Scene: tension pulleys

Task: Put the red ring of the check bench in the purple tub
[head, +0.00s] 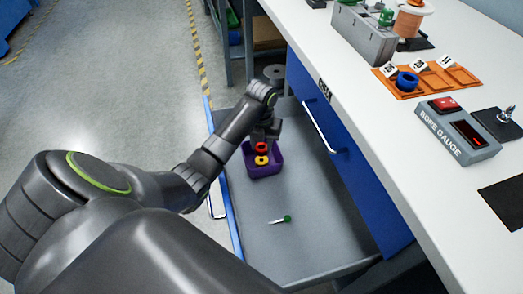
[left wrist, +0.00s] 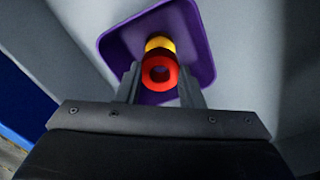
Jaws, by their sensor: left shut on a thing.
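The red ring (head: 262,147) is between the fingers of my left gripper (head: 265,136), which is shut on it. In the left wrist view the red ring (left wrist: 159,88) sits between the two fingertips, with the purple tub (left wrist: 204,50) behind it. The purple tub (head: 266,171) stands in the open drawer, below my left gripper. A yellow ring (head: 261,160) shows in the tub, partly covered by the red one in the left wrist view (left wrist: 159,43). I cannot tell how far the red ring is above the yellow one. My right gripper is not in view.
The grey drawer (head: 310,237) is open below the white bench (head: 400,140); a green-headed pin (head: 287,218) lies in it. On the bench are a bore gauge (head: 458,130), an orange tray (head: 432,82) and a blue ring (head: 407,81). The drawer floor around the pin is mostly clear.

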